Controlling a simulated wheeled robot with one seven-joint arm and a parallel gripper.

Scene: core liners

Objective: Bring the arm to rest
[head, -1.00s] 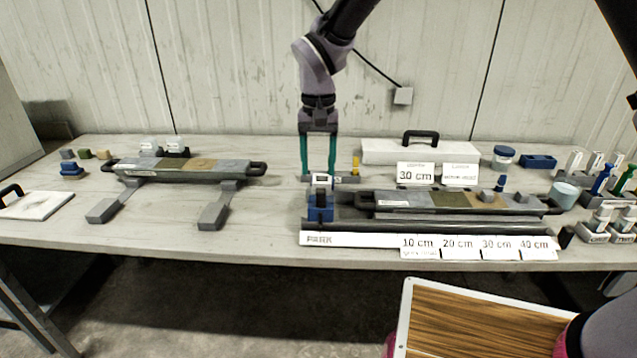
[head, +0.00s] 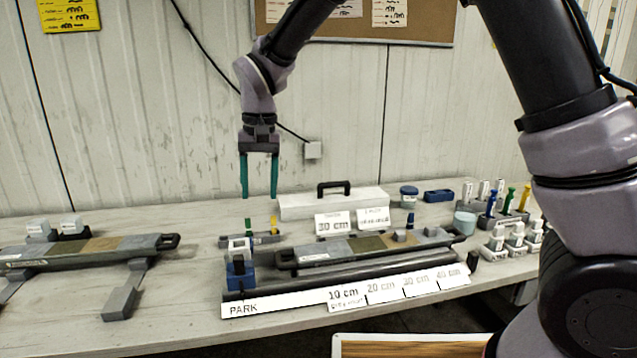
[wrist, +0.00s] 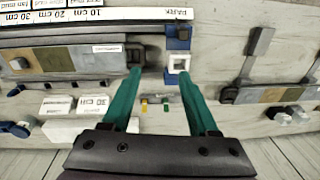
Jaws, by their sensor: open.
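My gripper (head: 259,194) hangs from my arm with its two green fingers pointing down, spread apart and empty. In the head view it is in the air above the back part of the table, left of the white case with the black handle. In the wrist view my gripper (wrist: 157,85) looks down on the bench, with the white square block and blue piece beyond the fingertips. Nothing is between the fingers.
A core liner (head: 365,246) lies behind the ruler strip marked PARK (head: 270,305). A blue block (head: 240,272) stands at the strip's left end. Another liner (head: 90,246) rests on grey supports at left. Bottles and coloured tools stand at right.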

